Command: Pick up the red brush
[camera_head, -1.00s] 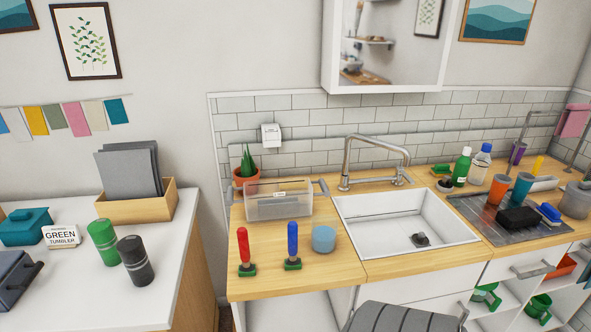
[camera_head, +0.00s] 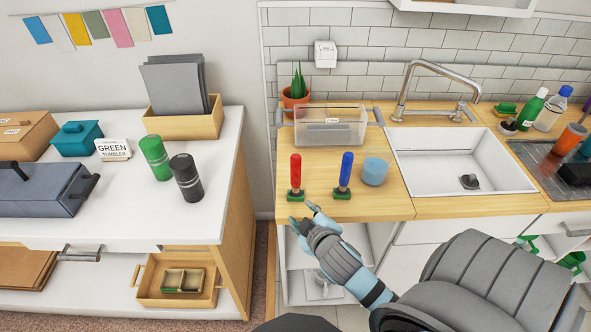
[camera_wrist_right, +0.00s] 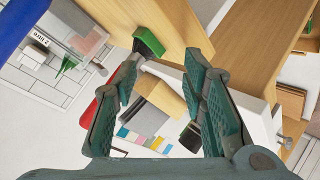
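The red brush (camera_head: 296,172) stands upright, red handle up, on its green base near the front left of the wooden counter (camera_head: 390,207). In the right wrist view the red brush's green base (camera_wrist_right: 148,42) shows at the top; its red handle is partly behind the left finger. My right gripper (camera_head: 303,214) is open and empty at the counter's front edge, just in front of the red brush and apart from it in the head view. It also shows open in the right wrist view (camera_wrist_right: 163,76). My left gripper is not in view.
A similar blue brush (camera_head: 345,172) stands just right, with a light-blue cup (camera_head: 375,172) beyond. A clear bin (camera_head: 330,134) sits behind, and the sink (camera_head: 460,175) lies to the right. A gap separates the counter from the white table (camera_head: 110,215) at left.

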